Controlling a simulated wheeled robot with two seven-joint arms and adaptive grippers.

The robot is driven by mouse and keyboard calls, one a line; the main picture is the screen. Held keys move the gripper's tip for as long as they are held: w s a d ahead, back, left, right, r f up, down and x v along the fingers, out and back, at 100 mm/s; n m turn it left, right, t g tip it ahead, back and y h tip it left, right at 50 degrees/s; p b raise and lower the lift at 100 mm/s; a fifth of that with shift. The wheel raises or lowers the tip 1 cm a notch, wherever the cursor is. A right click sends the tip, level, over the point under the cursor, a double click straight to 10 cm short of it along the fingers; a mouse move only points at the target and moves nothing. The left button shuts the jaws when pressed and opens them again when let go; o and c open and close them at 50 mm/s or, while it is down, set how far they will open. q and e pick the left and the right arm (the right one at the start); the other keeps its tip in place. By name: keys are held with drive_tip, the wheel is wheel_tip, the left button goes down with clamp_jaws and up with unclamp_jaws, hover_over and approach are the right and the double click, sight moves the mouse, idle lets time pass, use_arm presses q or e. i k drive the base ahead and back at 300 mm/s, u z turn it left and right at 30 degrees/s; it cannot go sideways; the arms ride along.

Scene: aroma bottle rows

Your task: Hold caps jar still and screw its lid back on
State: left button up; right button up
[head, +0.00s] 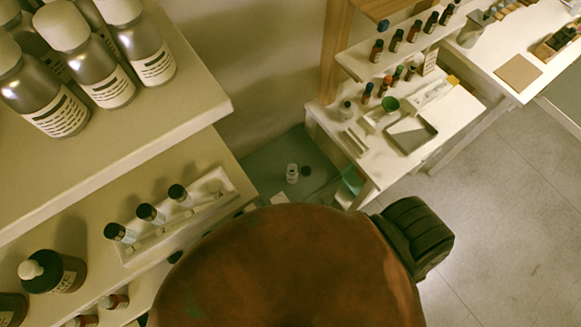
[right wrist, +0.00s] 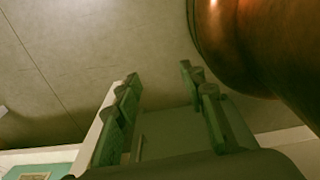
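A small clear jar (head: 292,173) with a pale top stands on the low grey-green surface between the shelves and the white desk in the head view. A small dark round piece (head: 306,172) lies beside it, apart from it. I cannot tell for sure that these are the caps jar and its lid. My right gripper (right wrist: 160,80) shows in the right wrist view with its two fingers apart and nothing between them. My left gripper is not in view.
A large copper rounded body (head: 285,270) fills the lower middle of the head view and shows near the right fingers (right wrist: 270,50). Shelves with bottles (head: 60,100) and a vial rack (head: 210,190) stand left. A white desk (head: 465,105) stands right; floor (head: 510,220) is clear.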

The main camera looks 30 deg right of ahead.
sight(292, 177)
drive_tip(key=u, duration=0.05)
drive_tip(key=k, duration=0.35)
drive_tip(key=z, duration=0.9)
